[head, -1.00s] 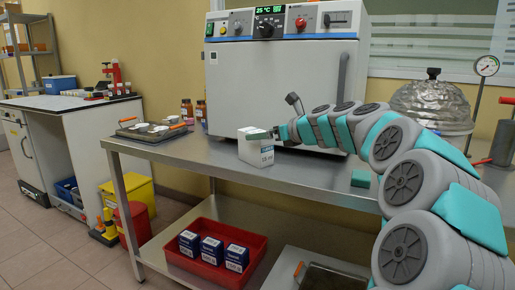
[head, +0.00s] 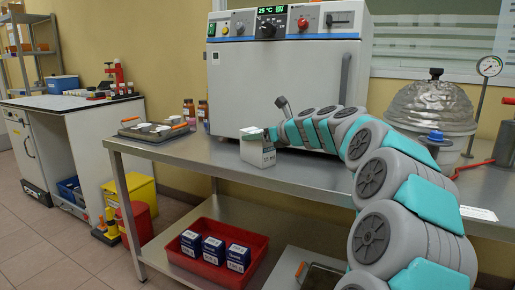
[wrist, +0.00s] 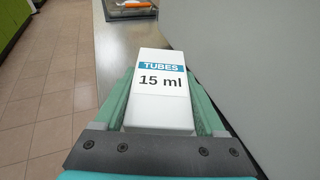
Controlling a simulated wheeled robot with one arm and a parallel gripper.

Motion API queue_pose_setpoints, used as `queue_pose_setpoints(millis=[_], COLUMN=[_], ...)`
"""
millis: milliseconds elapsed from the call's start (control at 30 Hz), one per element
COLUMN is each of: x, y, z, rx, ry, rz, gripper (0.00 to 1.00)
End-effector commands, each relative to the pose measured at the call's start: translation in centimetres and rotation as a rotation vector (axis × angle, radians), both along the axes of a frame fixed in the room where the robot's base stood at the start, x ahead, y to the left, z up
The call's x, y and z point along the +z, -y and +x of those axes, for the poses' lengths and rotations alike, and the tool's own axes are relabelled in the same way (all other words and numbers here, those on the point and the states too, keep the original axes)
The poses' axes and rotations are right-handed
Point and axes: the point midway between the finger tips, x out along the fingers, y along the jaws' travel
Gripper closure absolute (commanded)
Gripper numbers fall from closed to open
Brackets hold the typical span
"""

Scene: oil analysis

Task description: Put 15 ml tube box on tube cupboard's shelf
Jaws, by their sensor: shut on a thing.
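The 15 ml tube box (head: 257,152) is a white box with a blue "TUBES" and "15 ml" label, at the steel bench's front edge in the head view. The wrist view shows the box (wrist: 160,84) between green fingers, label facing the camera. My gripper (head: 270,133) is shut on it, a finger along each side. I cannot tell whether its base touches the bench. No tube cupboard can be made out in either view.
A large oven (head: 285,75) stands behind the box. A tray with dishes (head: 153,130) lies to its left. A red crate (head: 215,278) with blue-and-white boxes is on the lower shelf. A shelving rack (head: 28,47) is far left.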

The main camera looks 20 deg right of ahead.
Motion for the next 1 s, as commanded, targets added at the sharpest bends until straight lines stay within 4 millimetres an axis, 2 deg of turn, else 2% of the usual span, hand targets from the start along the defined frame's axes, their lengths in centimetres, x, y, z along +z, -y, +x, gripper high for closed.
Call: queue_pose_setpoints(millis=[33,500,567,800,1000], x=[0.0,-0.1,0.0,0.1,1.1], y=[0.0,0.0,0.0,0.0,0.0], z=[0.0,0.0,0.0,0.0,0.0], rx=[0.000,0.000,0.000,0.000,0.001], ry=[0.000,-0.001,0.000,-0.001,-0.001], rz=[0.000,0.001,0.001,0.000,0.000], gripper=[0.43,0.96,1.00,1.00,1.00])
